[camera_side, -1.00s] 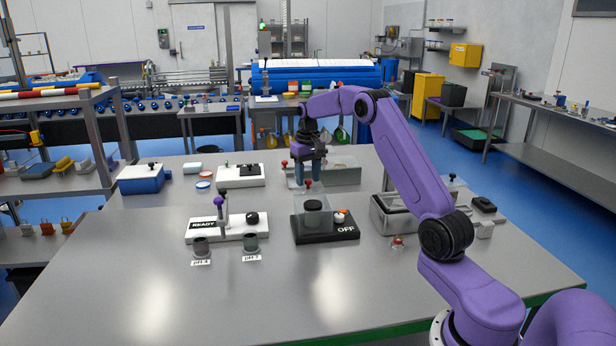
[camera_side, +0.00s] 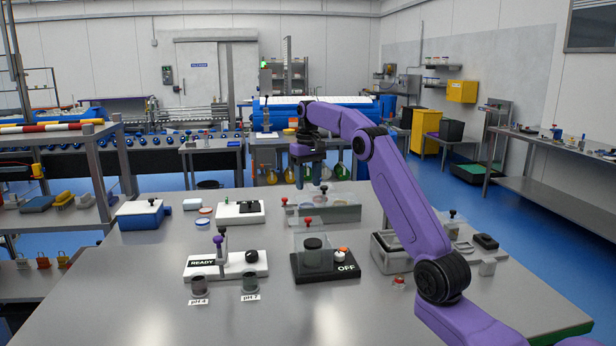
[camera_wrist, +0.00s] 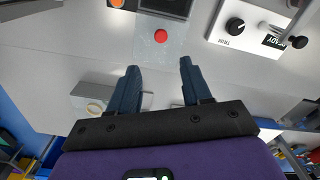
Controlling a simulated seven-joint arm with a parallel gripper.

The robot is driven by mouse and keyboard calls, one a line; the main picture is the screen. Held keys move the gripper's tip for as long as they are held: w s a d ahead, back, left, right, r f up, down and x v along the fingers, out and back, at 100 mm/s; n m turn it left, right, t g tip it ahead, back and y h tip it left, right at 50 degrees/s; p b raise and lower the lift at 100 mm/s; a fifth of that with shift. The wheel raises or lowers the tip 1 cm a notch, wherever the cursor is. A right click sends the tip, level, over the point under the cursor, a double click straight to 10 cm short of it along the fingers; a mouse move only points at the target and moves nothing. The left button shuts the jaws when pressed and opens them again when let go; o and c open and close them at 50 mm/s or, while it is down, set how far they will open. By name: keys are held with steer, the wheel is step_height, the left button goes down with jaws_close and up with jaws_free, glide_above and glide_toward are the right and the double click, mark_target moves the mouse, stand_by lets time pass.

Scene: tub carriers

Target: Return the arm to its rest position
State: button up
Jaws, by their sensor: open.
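My purple arm reaches in from the right in the side view. My gripper (camera_side: 307,174) hangs above the back of the steel table (camera_side: 150,285), its fingers pointing down. In the wrist view its two blue fingers (camera_wrist: 159,88) are spread apart with nothing between them. In the side view it is behind and above the clear box with a red knob (camera_side: 308,222), which stands on the black base marked OFF (camera_side: 332,270). A clear tank (camera_side: 340,209) is close to the fingers; whether they clear it fully cannot be told.
A white READY unit (camera_side: 222,264) with a probe stands left of centre, cups marked pH 4 (camera_side: 199,286) and pH 7 (camera_side: 249,283) before it. A metal tub (camera_side: 385,254) is at right, a blue box (camera_side: 140,216) back left. The front of the table is clear.

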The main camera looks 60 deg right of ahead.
steer(key=shift+r, duration=0.5)
steer(key=s+a+n, duration=0.2)
steer(key=a+n, duration=0.3)
steer(key=a, duration=1.4)
steer(key=s+a+f+n, duration=0.1)
steer(key=s+a+n, duration=0.3)
steer(key=s+a, duration=0.6)
steer(key=s+a+f+n, duration=0.3)
steer(key=s+a, duration=0.3)
steer(key=s, duration=0.6)
steer(key=s+d+f+n, duration=0.1)
steer(key=s+f+n, duration=0.1)
steer(key=s, duration=0.5)
steer(key=s+d+f+n, duration=0.1)
steer(key=s+f+n, duration=0.2)
steer(key=s, duration=0.5)
steer(key=shift+d+f, duration=0.2)
steer(key=shift+f, duration=0.25)
